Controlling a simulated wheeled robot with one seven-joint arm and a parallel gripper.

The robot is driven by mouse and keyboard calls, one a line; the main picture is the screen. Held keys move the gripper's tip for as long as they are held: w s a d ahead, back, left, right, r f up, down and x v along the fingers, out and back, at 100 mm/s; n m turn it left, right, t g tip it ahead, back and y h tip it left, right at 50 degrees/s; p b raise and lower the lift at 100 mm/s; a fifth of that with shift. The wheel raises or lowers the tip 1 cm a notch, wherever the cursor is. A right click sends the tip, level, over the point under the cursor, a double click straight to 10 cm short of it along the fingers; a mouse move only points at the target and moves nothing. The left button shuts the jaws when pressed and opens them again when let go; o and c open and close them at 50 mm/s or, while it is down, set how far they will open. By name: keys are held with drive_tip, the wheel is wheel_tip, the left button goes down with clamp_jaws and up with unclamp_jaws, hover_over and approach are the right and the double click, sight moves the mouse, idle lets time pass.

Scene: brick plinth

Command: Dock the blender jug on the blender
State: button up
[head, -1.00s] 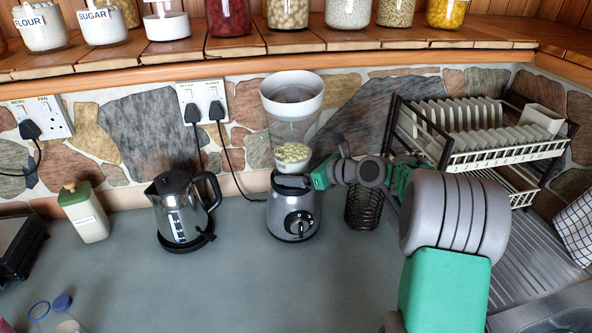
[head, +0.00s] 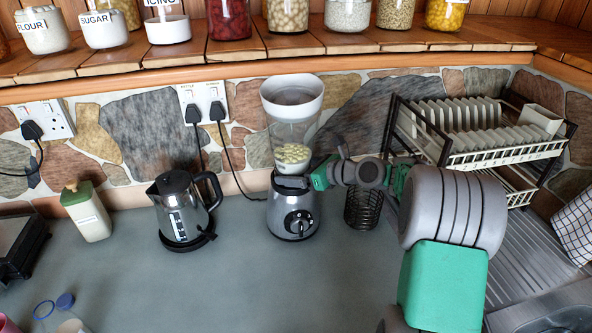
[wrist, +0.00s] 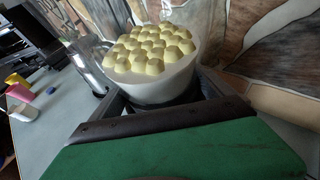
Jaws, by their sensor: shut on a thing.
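The blender jug (head: 293,125) is clear with a wide white top and pale chunks (head: 292,155) at its bottom. It stands nearly upright directly above the silver blender base (head: 293,215), at its dark top. I cannot tell whether it is seated or slightly above. My gripper (head: 314,176) reaches in from the right and is shut on the jug's lower part. In the wrist view, the jug's pale lower wall (wrist: 158,88) sits between my fingers, with the chunks showing above. The jug hides most of the base there.
A kettle (head: 180,210) stands left of the base, with a green-lidded container (head: 87,212) farther left. A dark wire holder (head: 363,208) and a dish rack (head: 480,150) are on the right. Jars line the shelf above.

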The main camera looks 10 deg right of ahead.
idle(0.3)
drive_tip(key=shift+r+p, duration=0.8)
drive_tip(key=shift+p, duration=0.85)
idle(0.4)
drive_tip(key=shift+f, duration=0.85)
idle(0.6)
drive_tip(key=shift+r, duration=0.25)
